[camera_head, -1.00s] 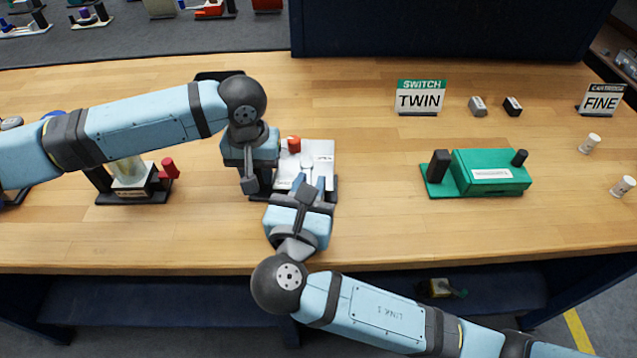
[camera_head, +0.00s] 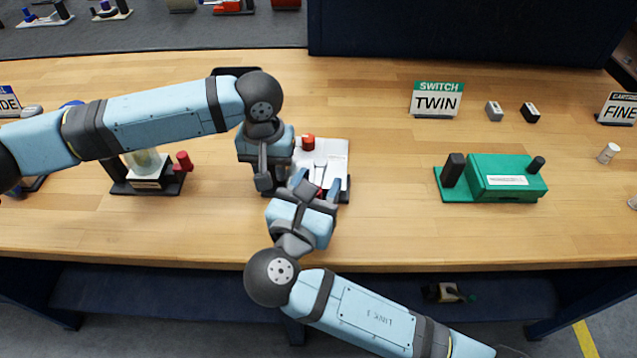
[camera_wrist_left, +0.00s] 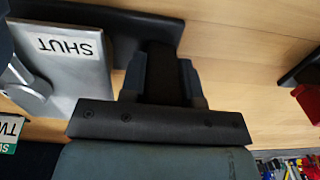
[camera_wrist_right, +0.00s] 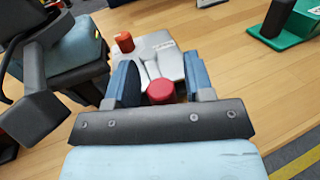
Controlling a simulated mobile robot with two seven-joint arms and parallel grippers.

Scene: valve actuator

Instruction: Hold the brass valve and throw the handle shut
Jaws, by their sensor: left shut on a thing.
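The valve unit (camera_head: 333,160) is a pale silver block on a dark base, not brass-coloured, with an orange-red cap (camera_head: 308,142). A label on it reads SHUT in the left wrist view (camera_wrist_left: 70,48). A silver lever arm ends in a red knob (camera_wrist_right: 161,91). My left gripper (camera_wrist_left: 168,75) is shut on a black upright post at the unit's left side; my left arm partly hides it in the head view. My right gripper (camera_wrist_right: 160,82) is open at the unit's front, its fingers on either side of the red knob, with gaps visible.
A green unit (camera_head: 505,178) stands to the right, and a black-based unit with a red knob (camera_head: 148,180) to the left. A TWIN sign (camera_head: 436,100) and small blocks stand behind. The wood between the valve unit and the green unit is clear.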

